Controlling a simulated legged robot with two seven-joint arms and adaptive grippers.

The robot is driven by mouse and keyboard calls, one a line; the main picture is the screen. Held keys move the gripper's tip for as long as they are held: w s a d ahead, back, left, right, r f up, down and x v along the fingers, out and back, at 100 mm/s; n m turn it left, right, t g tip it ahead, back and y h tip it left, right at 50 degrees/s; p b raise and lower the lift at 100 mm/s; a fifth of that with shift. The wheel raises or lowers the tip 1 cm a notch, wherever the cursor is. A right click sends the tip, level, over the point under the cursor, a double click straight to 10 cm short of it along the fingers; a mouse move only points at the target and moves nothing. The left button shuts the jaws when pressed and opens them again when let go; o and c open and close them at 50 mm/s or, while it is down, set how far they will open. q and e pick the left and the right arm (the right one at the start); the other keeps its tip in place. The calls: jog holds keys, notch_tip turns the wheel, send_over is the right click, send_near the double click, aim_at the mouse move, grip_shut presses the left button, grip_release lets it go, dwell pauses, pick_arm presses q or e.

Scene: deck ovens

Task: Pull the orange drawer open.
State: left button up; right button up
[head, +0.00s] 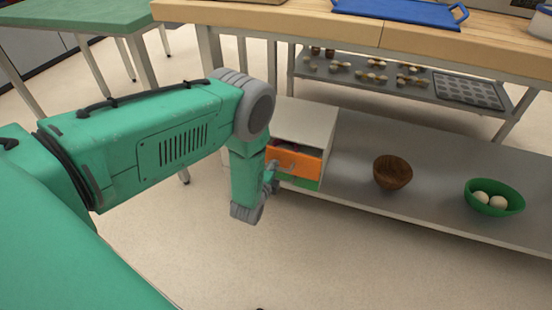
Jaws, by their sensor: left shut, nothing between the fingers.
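The orange drawer (308,163) is in a small white cabinet (305,122) on the lower shelf. Its front stands out a little from the cabinet, with a dark gap showing above it. A handle shows on the left part of the front. A green drawer front (306,184) shows just below. My left gripper (272,178) is shut and empty at the left edge of the orange front, close to the handle. The forearm partly hides it, and I cannot tell whether it touches the handle. My right gripper is not in view.
A brown bowl (393,172) and a green bowl (494,197) with pale round items stand to the right on the steel shelf (440,185). A wooden worktop (300,22) with a blue tray (400,10) runs above. The floor in front is clear.

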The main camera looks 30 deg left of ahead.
pick_arm(q)
jog(key=o, duration=0.5)
jog(key=shift+w+d, duration=0.1)
jog(key=shift+w+f, duration=0.1)
jog(key=v, duration=1.2)
